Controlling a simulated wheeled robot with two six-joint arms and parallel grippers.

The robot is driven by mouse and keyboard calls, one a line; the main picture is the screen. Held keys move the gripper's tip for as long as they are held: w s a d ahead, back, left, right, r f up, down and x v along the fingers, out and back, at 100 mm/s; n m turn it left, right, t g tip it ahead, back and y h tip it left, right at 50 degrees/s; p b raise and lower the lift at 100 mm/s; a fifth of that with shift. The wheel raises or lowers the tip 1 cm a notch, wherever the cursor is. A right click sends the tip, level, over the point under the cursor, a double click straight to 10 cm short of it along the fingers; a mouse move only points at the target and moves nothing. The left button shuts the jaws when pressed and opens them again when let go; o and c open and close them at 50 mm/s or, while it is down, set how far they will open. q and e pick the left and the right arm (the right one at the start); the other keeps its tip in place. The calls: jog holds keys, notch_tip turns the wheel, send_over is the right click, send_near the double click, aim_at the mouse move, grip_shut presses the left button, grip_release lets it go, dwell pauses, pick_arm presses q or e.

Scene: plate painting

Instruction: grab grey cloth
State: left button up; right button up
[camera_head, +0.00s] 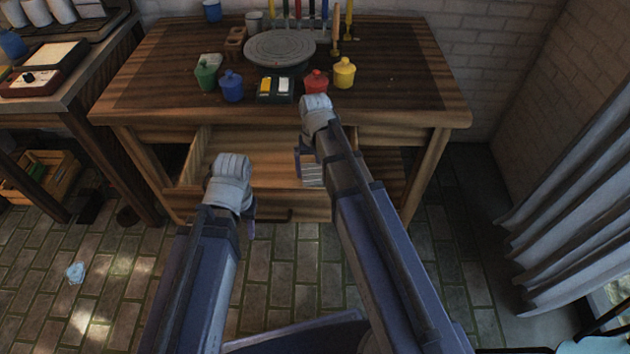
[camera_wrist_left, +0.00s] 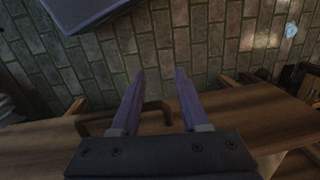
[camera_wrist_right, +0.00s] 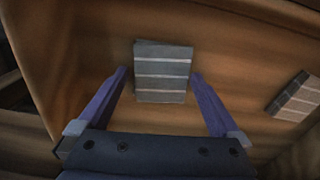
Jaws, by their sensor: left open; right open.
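A grey cloth with pale stripes lies in the open drawer; it shows in the head view (camera_head: 313,176) and in the right wrist view (camera_wrist_right: 163,85). My right gripper (camera_wrist_right: 158,72) is open above it, with one finger on either side of the cloth in that view. I cannot tell how far down the fingers reach. My left gripper (camera_wrist_left: 160,71) is open and empty by the drawer front (camera_wrist_left: 235,112), near its handle (camera_wrist_left: 98,122). In the head view the left arm partly hides the drawer.
A second striped piece, brownish, (camera_wrist_right: 295,97) lies in the drawer to the right in the right wrist view. Drawer walls (camera_head: 195,155) surround the cloth. Paint jars (camera_head: 345,73) and a turntable (camera_head: 280,47) stand on the table (camera_head: 410,90) above. A small pale object (camera_head: 75,272) lies on the floor.

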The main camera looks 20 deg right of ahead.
jog(key=shift+f, duration=0.5)
jog(key=shift+r, duration=0.1)
jog(key=c, duration=1.1)
